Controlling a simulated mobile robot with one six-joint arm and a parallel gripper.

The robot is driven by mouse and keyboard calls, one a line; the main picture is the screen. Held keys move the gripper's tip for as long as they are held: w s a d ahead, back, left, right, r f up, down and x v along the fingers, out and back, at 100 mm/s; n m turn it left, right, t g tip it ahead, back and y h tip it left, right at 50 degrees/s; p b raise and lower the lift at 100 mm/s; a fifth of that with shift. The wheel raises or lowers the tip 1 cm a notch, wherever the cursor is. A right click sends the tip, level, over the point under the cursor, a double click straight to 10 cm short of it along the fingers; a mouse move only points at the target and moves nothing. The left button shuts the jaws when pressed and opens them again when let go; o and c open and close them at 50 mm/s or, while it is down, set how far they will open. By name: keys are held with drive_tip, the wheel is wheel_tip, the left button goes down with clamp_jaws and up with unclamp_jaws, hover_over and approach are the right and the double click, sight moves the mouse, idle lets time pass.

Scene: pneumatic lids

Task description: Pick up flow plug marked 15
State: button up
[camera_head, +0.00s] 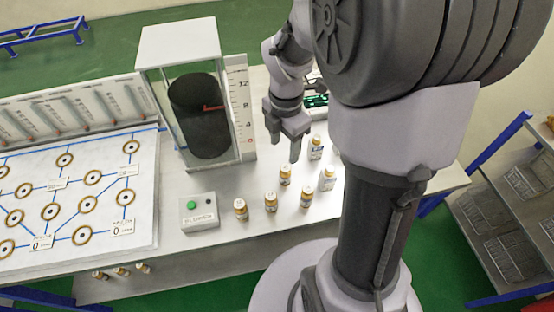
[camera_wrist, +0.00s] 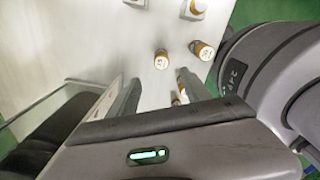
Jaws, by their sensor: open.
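Several small flow plugs with orange-brown bodies and white tops stand on the white bench, among them one at the front left (camera_head: 240,209), one in the middle (camera_head: 285,175) and one at the back (camera_head: 316,148). Their markings are too small to read surely, so I cannot tell which is 15. My gripper (camera_head: 283,148) is open above the bench, behind the plugs. In the wrist view, one plug (camera_wrist: 161,60) stands just beyond the open fingers (camera_wrist: 158,85). Another plug (camera_wrist: 202,50) is to its right. More plugs are partly hidden behind the right finger.
A clear tank with a dark cylinder (camera_head: 200,115) and a scale (camera_head: 240,105) stands left of my gripper. A control box with a green button (camera_head: 199,212) is in front. A board with ringed ports (camera_head: 75,225) fills the left. Shelving (camera_head: 510,215) is at right.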

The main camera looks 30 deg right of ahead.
sight(286, 175)
wheel_tip(286, 175, down, 8)
drive_tip(key=b, duration=0.3)
drive_tip(key=shift+w+f, duration=0.1)
drive_tip(key=shift+f, duration=0.1)
drive_tip(key=f+b, duration=0.2)
drive_tip(key=f, duration=0.1)
drive_tip(key=f+b, duration=0.1)
drive_tip(key=f, duration=0.1)
drive_tip(key=shift+s+d+f, duration=0.25)
drive_tip(key=shift+r, duration=0.15)
drive_tip(key=shift+c, duration=0.7)
clamp_jaws()
